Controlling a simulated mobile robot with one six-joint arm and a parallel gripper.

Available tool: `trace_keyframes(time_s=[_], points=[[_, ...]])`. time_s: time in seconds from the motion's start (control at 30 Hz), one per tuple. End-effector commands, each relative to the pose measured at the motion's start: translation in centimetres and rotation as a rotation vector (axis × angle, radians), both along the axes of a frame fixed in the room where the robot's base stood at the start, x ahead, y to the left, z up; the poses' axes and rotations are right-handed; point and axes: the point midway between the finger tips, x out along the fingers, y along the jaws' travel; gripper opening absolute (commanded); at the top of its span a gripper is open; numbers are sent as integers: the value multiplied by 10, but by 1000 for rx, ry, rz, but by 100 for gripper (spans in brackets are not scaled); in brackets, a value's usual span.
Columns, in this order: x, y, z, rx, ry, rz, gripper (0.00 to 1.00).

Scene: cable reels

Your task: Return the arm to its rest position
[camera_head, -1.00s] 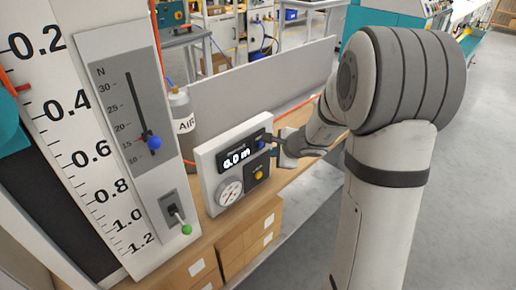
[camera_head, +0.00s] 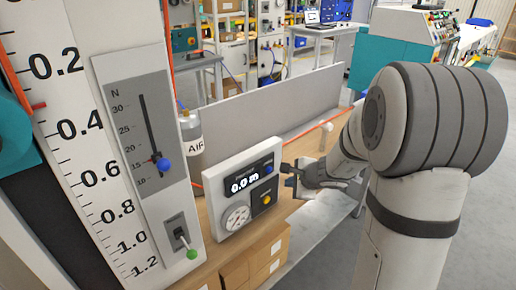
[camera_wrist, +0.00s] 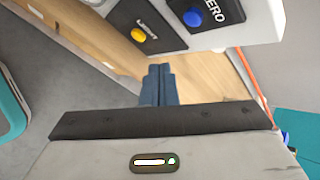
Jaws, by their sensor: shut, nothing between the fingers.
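My gripper (camera_head: 287,176) is beside the right edge of the white meter box (camera_head: 217,185), near its blue button (camera_head: 267,168). A small gap seems to show between the fingertips and the box in the head view. The box has a display reading about 0.0 m, a round dial (camera_head: 237,218) and a yellow button (camera_head: 267,199). In the wrist view my gripper's blue-grey fingers (camera_wrist: 159,84) are together with nothing between them. The blue ZERO button (camera_wrist: 192,18) and the yellow button (camera_wrist: 138,35) lie above them there.
A panel with a slider (camera_head: 163,164) and a green-tipped lever (camera_head: 191,254) stands left of the box. A bottle marked AIR (camera_head: 191,140) and a grey upright board (camera_head: 270,110) are behind it. Open floor lies to the right.

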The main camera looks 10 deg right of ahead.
Motion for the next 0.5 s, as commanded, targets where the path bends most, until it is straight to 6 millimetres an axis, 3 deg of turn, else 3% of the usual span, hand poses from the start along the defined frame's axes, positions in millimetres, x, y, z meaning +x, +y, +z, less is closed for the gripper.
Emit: trace_keyframes(time_s=[0.17, 0.27, 0.4, 0.5], points=[[-11, 13, 15, -38, -24, 93, 0], [-33, 34, 35, -113, -57, 254, 0], [-84, 63, 63, -273, -96, 559, 0], [-126, 74, 75, -405, -103, 767, 0]])
